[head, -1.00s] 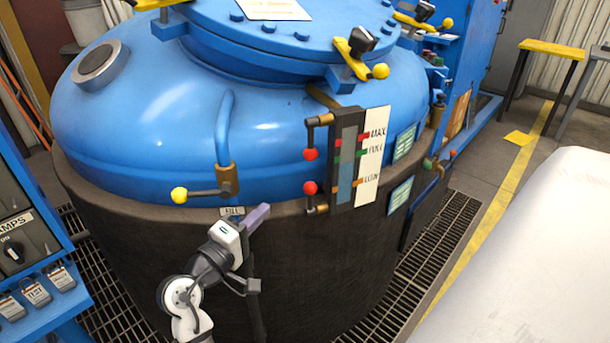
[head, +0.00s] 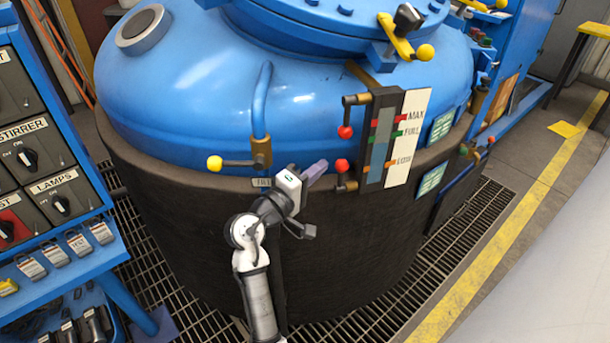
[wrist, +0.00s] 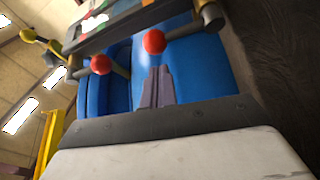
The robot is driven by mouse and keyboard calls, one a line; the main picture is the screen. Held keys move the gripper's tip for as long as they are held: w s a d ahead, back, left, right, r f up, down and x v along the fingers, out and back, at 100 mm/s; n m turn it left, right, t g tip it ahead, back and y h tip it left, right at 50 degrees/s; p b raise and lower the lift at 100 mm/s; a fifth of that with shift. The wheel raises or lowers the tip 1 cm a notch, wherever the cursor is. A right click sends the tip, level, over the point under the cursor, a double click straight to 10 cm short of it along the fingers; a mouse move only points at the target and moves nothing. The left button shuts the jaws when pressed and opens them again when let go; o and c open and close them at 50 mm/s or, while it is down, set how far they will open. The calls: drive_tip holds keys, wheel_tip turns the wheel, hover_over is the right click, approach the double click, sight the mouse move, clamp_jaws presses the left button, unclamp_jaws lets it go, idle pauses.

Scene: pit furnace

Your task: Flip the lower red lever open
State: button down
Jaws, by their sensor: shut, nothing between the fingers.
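The lower red lever has a red ball knob (head: 341,165) at the bottom of the level gauge (head: 380,137) on the blue furnace. In the wrist view, the nearer red knob (wrist: 154,42) stands just beyond my fingertips. The upper red lever knob (head: 345,132) sits above it, and the other red knob (wrist: 101,64) shows further left in the wrist view. My gripper (head: 318,167) is shut and empty, just left of the lower knob in the head view. Its purple-grey fingers (wrist: 158,86) point toward the knob with a small gap. I cannot tell the exact depth between them.
A yellow-knobbed fill lever (head: 215,163) and blue pipe (head: 262,98) stand left of my gripper. A yellow clamp handle (head: 402,38) is above the gauge. A blue control panel (head: 60,150) stands at far left. Floor grating (head: 455,250) surrounds the dark furnace base.

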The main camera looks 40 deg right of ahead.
drive_tip(key=x, duration=0.3)
drive_tip(key=shift+d, duration=0.15)
drive_tip(key=shift+s+f+b, duration=0.1)
drive_tip(key=shift+f+b, duration=0.05)
drive_tip(key=shift+b, duration=0.3)
drive_tip(key=shift+s+m+b, duration=0.1)
drive_tip(key=shift+m+b, duration=0.25)
drive_tip(key=shift+m, duration=0.05)
